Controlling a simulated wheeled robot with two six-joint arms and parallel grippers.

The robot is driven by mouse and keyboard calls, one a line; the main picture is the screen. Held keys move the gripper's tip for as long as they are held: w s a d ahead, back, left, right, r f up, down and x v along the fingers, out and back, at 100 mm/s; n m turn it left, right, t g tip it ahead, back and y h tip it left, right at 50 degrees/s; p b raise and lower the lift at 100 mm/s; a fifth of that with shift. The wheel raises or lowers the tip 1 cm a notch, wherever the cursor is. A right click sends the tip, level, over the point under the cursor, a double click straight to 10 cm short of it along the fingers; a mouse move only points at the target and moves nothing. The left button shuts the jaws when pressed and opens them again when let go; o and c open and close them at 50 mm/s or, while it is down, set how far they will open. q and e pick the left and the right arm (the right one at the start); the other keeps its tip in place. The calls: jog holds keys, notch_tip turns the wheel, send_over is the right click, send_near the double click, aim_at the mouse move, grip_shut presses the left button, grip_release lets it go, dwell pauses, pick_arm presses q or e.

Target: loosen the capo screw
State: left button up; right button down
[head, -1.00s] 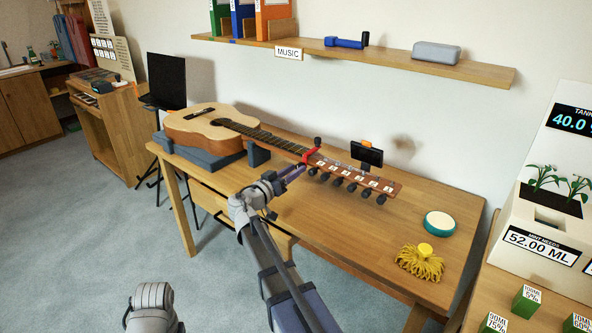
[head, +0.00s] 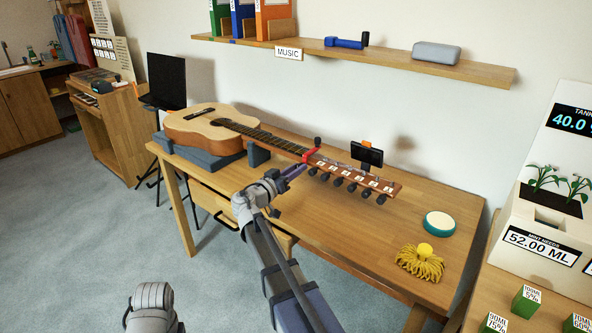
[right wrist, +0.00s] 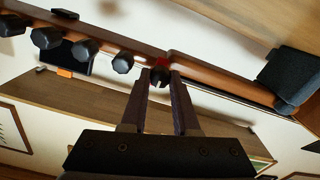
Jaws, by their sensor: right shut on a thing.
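The acoustic guitar (head: 205,130) lies on the table with its neck pointing right. A red capo (head: 311,155) is clamped across the neck near the headstock; its red body also shows in the right wrist view (right wrist: 161,62). The dark capo screw (right wrist: 159,77) sits under the neck, between the fingertips of my right gripper (right wrist: 160,84). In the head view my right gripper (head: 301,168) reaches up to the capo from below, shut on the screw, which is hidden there. My left gripper is out of view.
A grey support (head: 210,155) holds the guitar body on the wooden table (head: 340,225). A black tuner (head: 367,154) is clipped on the headstock, with several tuning pegs below. A round teal tin (head: 439,224) and a yellow tasselled item (head: 421,262) lie at the right. The table's front middle is bare.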

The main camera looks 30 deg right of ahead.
jog(key=shift+n, duration=0.3)
jog(key=shift+f+n, duration=0.15)
jog(key=shift+n, duration=11.35)
jog(key=c, duration=0.9)
grip_release()
jog(key=shift+a, duration=0.1)
